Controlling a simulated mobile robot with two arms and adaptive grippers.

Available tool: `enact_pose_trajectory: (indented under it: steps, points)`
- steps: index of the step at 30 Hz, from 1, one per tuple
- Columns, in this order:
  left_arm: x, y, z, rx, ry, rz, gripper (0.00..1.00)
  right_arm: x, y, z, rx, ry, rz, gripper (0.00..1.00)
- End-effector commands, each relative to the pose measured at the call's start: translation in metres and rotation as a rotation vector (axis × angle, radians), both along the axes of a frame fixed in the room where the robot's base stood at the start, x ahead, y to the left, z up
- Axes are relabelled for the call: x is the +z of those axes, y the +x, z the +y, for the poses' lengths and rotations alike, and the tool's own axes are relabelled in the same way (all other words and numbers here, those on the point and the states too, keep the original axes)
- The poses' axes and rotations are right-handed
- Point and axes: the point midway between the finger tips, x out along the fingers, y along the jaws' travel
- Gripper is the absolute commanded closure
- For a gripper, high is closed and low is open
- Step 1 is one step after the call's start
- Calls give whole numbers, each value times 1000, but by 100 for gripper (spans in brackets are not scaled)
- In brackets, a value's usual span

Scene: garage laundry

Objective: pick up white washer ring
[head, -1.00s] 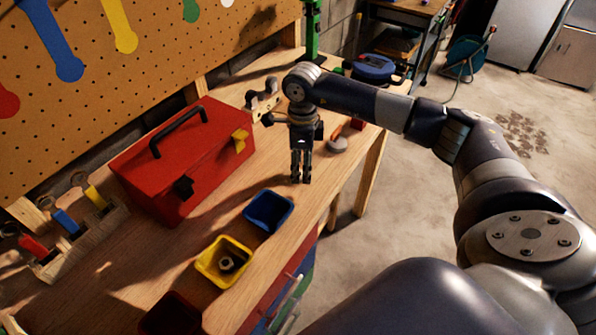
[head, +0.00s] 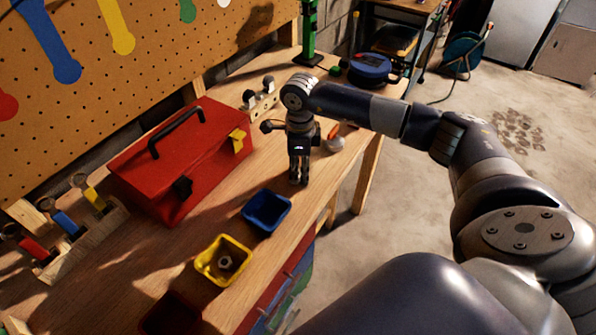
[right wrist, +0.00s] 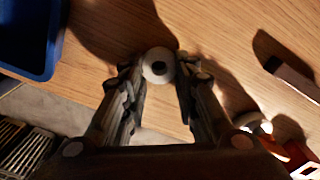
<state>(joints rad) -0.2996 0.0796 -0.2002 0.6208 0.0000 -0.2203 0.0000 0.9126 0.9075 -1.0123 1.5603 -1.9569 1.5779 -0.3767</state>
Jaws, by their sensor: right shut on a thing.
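The white washer ring (right wrist: 158,66) has a dark centre hole and sits between the fingertips of my right gripper in the right wrist view, close to the wooden bench top. My right gripper (right wrist: 157,76) is shut on it. In the head view the right gripper (head: 299,182) points down at the bench, beyond the blue bin; the ring is hidden there. I cannot tell whether the ring still touches the wood. My left gripper is not in view.
A blue bin (head: 287,214) and a yellow bin (head: 203,268) holding a small nut-like part stand along the front edge. A red toolbox (head: 150,150) stands behind. A grey and orange item (head: 335,143) lies to the gripper's right.

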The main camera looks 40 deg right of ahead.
Motion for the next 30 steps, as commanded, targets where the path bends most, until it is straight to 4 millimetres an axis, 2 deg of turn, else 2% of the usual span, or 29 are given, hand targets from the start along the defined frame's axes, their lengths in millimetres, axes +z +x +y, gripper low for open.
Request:
enact_pose_trajectory:
  steps: [5, 10, 24, 30]
  points:
    - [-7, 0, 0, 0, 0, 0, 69, 9, 1, 0, -1, 0, -4, 84]
    - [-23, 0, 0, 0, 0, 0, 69, 34, 0, 0, 2, 0, -6, 84]
    - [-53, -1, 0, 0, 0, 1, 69, 41, -102, 35, 4, -2, -2, 84]
    - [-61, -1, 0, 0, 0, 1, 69, 46, -133, 47, 3, -1, -1, 84]
